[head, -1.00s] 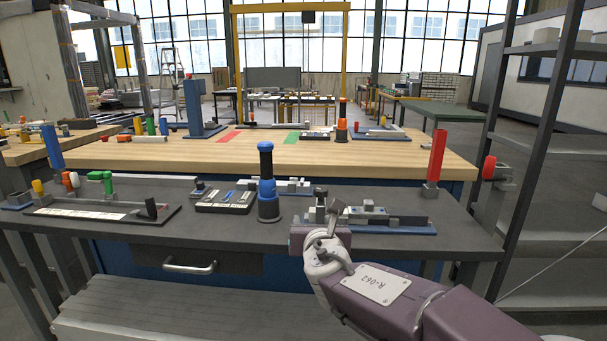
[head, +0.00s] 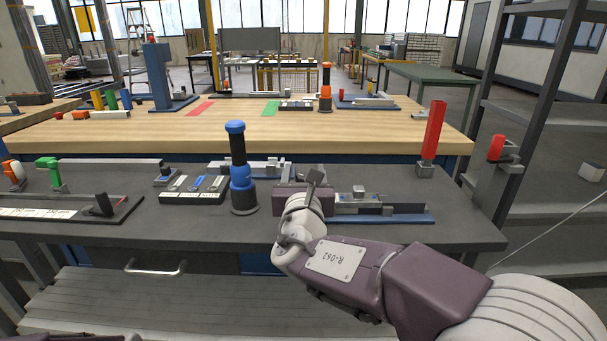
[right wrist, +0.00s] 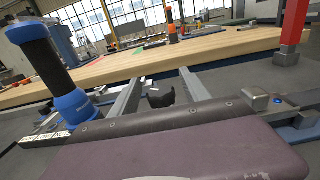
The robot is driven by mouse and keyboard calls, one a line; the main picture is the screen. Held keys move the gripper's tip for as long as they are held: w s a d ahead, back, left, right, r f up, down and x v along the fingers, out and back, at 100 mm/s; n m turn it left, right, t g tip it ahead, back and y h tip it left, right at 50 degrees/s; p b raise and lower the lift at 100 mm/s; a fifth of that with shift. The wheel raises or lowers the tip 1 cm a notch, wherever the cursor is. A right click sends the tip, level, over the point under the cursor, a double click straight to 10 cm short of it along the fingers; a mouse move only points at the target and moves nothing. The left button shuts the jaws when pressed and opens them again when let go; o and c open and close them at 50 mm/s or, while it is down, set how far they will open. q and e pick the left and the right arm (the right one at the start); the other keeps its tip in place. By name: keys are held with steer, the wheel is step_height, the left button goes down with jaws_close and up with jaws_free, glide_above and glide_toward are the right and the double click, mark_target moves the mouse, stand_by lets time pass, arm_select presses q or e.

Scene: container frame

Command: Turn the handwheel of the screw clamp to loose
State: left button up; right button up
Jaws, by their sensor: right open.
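My right gripper (head: 304,192) reaches over the dark bench, just right of a black and blue cylinder. In the right wrist view its two grey fingers (right wrist: 162,78) are apart, with nothing held. A small dark rounded part (right wrist: 160,97) with a light grey block shows between and beyond them; it may be the clamp's handwheel, but I cannot tell for sure. A grey device (head: 255,167), possibly the screw clamp, lies behind the gripper, partly hidden by it. My left gripper is not in view.
The black and blue cylinder (head: 241,180) stands close left of my right gripper; it also shows in the right wrist view (right wrist: 52,70). A grey slide on a blue base (head: 385,218) lies at right. A red post (head: 433,130) stands behind it. A wooden bench (head: 240,133) is beyond.

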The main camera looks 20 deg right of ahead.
steer(key=shift+w+d, duration=0.2)
steer(key=shift+w, duration=0.5)
jaws_close()
steer(key=n+y+b, duration=0.1)
steer(key=y+b, duration=0.1)
steer(key=b, duration=0.4)
steer(key=f+n+y+b, duration=0.1)
steer(key=n+y+b, duration=0.1)
steer(key=b, duration=0.4)
steer(key=a+n+y+b, duration=0.1)
steer(key=n+y+b, duration=0.1)
steer(key=y+b, duration=0.2)
steer(key=shift+w+f+b, duration=0.1)
steer(key=shift+f+b, duration=0.05)
steer(key=shift+b, duration=1.15)
steer(key=shift+a+r+n+y+b, duration=0.1)
steer(key=shift+r+n+y+b, duration=0.1)
steer(key=shift+n+y+b, duration=0.35)
steer(key=shift+a+r+n+y, duration=0.15)
steer(key=shift+n+y, duration=0.2)
steer(key=shift+y, duration=0.5)
steer(key=shift+a+r+n+g+y, duration=0.15)
steer(key=shift+n+g+y, duration=0.35)
steer(key=shift+n+y, duration=0.3)
steer(key=shift+s+a+n+g+y, duration=0.15)
steer(key=shift+n+g+y, duration=0.25)
steer(key=shift+y, duration=0.4)
steer(key=shift+s+y, duration=0.1)
steer(key=shift+y, duration=0.2)
